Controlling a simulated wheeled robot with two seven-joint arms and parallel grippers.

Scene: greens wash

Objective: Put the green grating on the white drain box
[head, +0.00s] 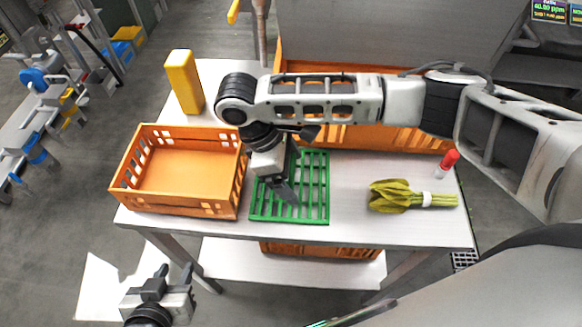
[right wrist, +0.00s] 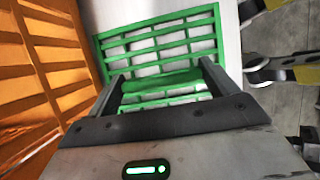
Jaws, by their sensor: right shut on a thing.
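The green grating (head: 318,190) lies flat at the middle of the white table, just right of an orange crate; I cannot tell if it touches the surface. My right gripper (head: 287,192) is over its left part, shut on it. In the right wrist view the grating (right wrist: 150,40) spreads out beyond the fingers, and part of it lies between the fingers of my right gripper (right wrist: 163,88). My left gripper (head: 174,272) is open and empty, low in front of the table's left side. I cannot pick out a white drain box in either view.
The empty orange crate (head: 185,168) stands left of the grating. A larger orange crate (head: 385,137) is behind. Leafy greens (head: 400,196) and a red-capped bottle (head: 446,162) are at right. A yellow block (head: 184,80) stands at back left. Bare table (head: 350,222) shows right of the grating.

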